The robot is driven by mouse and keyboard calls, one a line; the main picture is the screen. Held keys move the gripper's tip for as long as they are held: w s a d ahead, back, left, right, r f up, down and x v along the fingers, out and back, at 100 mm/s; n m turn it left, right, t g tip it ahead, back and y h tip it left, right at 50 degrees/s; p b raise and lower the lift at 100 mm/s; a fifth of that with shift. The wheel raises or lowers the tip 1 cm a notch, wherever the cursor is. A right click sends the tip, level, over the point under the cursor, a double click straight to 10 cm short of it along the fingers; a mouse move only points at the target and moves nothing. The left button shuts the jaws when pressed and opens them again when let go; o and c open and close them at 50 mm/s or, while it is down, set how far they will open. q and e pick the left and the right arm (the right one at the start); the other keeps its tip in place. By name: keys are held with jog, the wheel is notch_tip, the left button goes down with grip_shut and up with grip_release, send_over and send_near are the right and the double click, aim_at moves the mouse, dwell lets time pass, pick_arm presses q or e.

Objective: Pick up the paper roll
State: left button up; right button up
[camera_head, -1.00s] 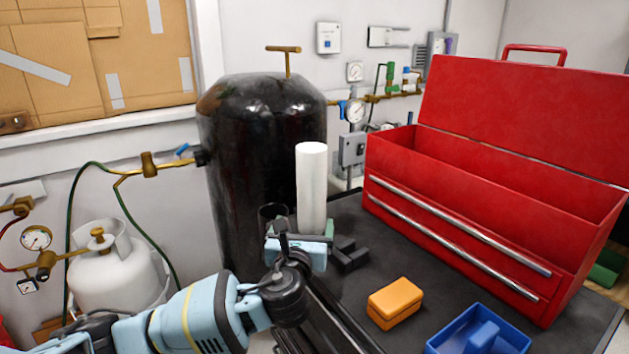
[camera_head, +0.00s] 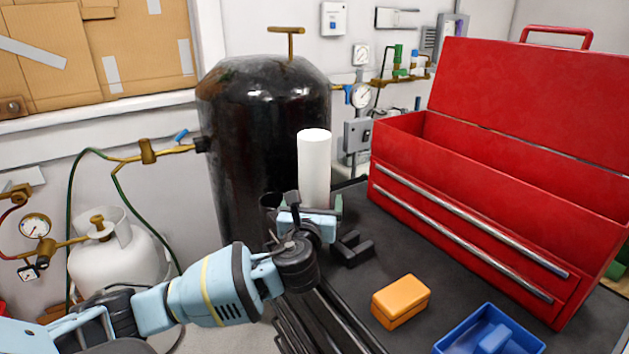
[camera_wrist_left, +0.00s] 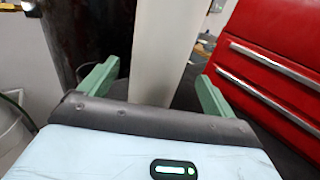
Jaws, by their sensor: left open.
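The paper roll (camera_head: 314,165) is a tall white cylinder standing upright on the black work surface, in front of the big black tank. My left gripper (camera_head: 308,205) is at its near side, low on the roll, and hides its base. In the left wrist view the roll (camera_wrist_left: 163,50) rises between the two green fingers of the open left gripper (camera_wrist_left: 154,88). Gaps show between the roll and both fingers. My right gripper does not show.
An open red toolbox (camera_head: 470,220) stands to the right of the roll. A black block-like item (camera_head: 352,248) lies just right of my gripper. An orange box (camera_head: 401,300) and a blue tray (camera_head: 455,340) sit nearer the front. The black tank (camera_head: 262,130) stands close behind.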

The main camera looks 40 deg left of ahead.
aim_at(314, 194)
pick_arm(q)
jog(key=w+a, duration=0.1)
jog(key=w+a+f, duration=0.1)
jog(key=w, duration=0.1)
jog(key=shift+w+a+r, duration=0.1)
jog(key=shift+w+a, duration=0.15)
jog(key=shift+w, duration=0.25)
jog(key=shift+c, duration=0.2)
jog(key=c, duration=1.1)
